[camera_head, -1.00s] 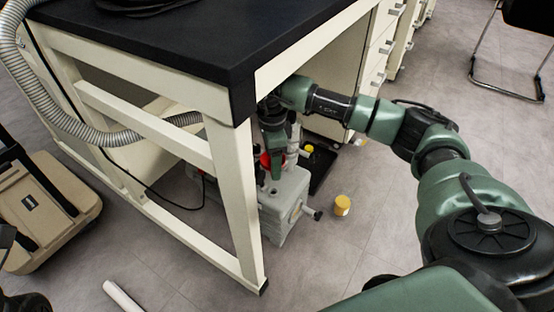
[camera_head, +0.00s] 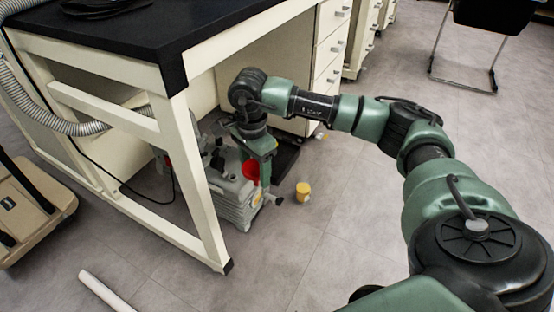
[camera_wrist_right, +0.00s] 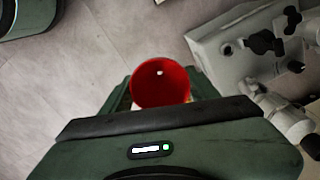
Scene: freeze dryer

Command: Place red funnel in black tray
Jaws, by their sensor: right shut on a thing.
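The red funnel (camera_head: 250,170) is held by my right gripper (camera_head: 264,168) beside the grey pump, near the table's front leg. In the right wrist view the funnel (camera_wrist_right: 160,84) shows its round open mouth toward the camera, between the fingers of my right gripper (camera_wrist_right: 160,98), which is shut on it. The black tray (camera_head: 287,154) lies on the floor behind the pump and my gripper, partly hidden by them. My left gripper is not in view.
The grey pump (camera_head: 233,192) stands on the floor left of the funnel and also shows in the right wrist view (camera_wrist_right: 236,50). A yellow-capped container (camera_head: 303,192) stands on open floor to the right. The black-topped table (camera_head: 150,40) overhangs the area.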

